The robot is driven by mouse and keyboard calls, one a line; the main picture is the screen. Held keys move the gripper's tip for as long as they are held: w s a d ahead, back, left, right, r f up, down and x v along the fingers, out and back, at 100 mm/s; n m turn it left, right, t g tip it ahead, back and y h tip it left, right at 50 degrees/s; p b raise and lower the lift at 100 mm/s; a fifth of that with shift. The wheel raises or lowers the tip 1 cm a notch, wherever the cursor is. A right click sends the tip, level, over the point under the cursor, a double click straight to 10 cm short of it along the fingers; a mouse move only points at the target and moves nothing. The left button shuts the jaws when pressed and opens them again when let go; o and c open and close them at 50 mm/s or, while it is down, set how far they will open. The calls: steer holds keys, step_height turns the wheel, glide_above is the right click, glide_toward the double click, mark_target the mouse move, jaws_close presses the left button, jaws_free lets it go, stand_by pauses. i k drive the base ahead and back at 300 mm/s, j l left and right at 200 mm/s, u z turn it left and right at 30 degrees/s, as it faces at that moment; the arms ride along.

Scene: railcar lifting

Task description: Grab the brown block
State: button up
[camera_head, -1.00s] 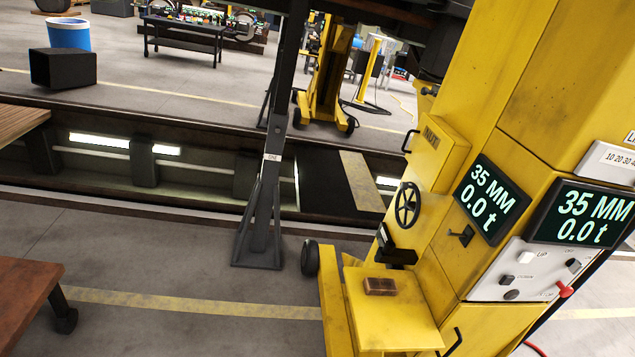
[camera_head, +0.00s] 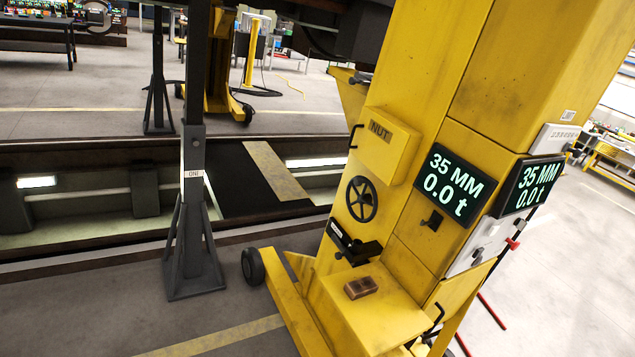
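The brown block (camera_head: 360,288) is a small rectangular piece with a worn top. It lies flat on the yellow shelf (camera_head: 385,318) at the foot of the yellow lifting jack (camera_head: 400,120), low and right of centre. A black bracket (camera_head: 352,243) sits just behind it. My gripper is not in view, so I cannot see its fingers or whether it is open. Nothing covers the block.
A dark support stand (camera_head: 192,250) labelled ONE stands left of the jack. The jack carries a handwheel (camera_head: 361,199) and displays (camera_head: 453,187) reading 35 MM and 0.0 t. A rail pit (camera_head: 90,200) runs behind. Grey floor (camera_head: 80,320) is clear at front left.

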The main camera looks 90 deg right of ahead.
mark_target(356, 288)
steer(key=i+l+z, duration=0.1)
steer(key=z, duration=0.35)
steer(key=i+z, duration=0.3)
steer(key=z, duration=0.15)
steer(key=i+z, duration=0.2)
steer(key=z, duration=0.25)
steer(key=i+j+z, duration=0.1)
steer(key=z, duration=0.4)
steer(key=i+l+z, duration=0.15)
steer(key=i+z, duration=0.2)
steer(key=i+l+z, duration=0.1)
steer(key=i+z, duration=0.15)
steer(key=z, duration=0.15)
steer(key=i+z, duration=0.35)
steer(key=k+j, duration=0.05)
